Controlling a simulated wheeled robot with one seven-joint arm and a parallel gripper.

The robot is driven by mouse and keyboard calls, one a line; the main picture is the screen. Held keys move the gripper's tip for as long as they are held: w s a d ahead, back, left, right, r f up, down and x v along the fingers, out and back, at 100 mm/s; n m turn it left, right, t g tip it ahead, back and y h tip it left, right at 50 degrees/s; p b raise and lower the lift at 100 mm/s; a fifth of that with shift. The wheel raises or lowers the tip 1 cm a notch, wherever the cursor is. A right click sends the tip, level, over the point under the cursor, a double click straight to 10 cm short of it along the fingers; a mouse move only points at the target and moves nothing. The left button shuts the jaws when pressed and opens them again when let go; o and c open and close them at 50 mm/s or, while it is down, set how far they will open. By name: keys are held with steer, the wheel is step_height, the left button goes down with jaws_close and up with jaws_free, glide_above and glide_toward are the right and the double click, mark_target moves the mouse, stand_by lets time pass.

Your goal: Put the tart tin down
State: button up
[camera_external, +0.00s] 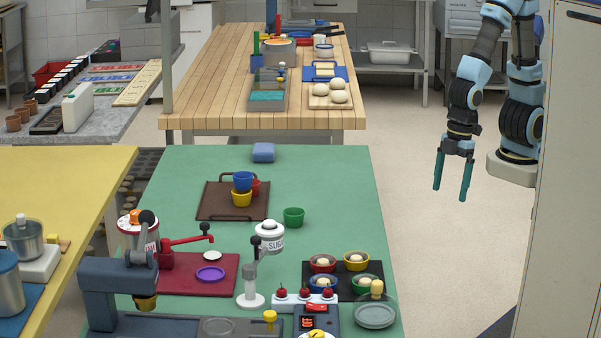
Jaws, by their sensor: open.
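My gripper (451,191) hangs at the right, fingers pointing down, open and empty. It appears over the floor, to the right of the green table (330,180) and apart from everything on it. A green tin (293,218) stands alone on the green table. I cannot tell which one is the tart tin.
A red board (228,285), a sugar dispenser (270,240) and a glass dish (376,312) crowd the near part. The table's far right is clear. A tall cabinet (565,180) stands at the right.

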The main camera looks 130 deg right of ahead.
steer(key=shift+s+r, duration=0.1)
steer(key=shift+s, duration=0.2)
steer(key=shift+c, duration=0.8)
steer(key=w+d+n+y+p, duration=0.1)
steer(key=w+d+n, duration=0.1)
steer(key=w, duration=0.7)
steer(key=w+d+f+n+y+p, duration=0.1)
steer(key=w+n, duration=0.4)
steer(key=w, duration=0.5)
steer(key=w+d+f+n+t+y, duration=0.1)
steer(key=w+d+n, duration=0.1)
steer(key=w, duration=0.7)
steer(key=shift+w+d+f+n+p, duration=0.3)
steer(key=shift+w+n+p, duration=0.1)
steer(key=shift+n, duration=0.3)
steer(key=shift+p+x, duration=1.25)
steer(key=shift+x, duration=1.85)
steer(key=shift+c, duration=0.3)
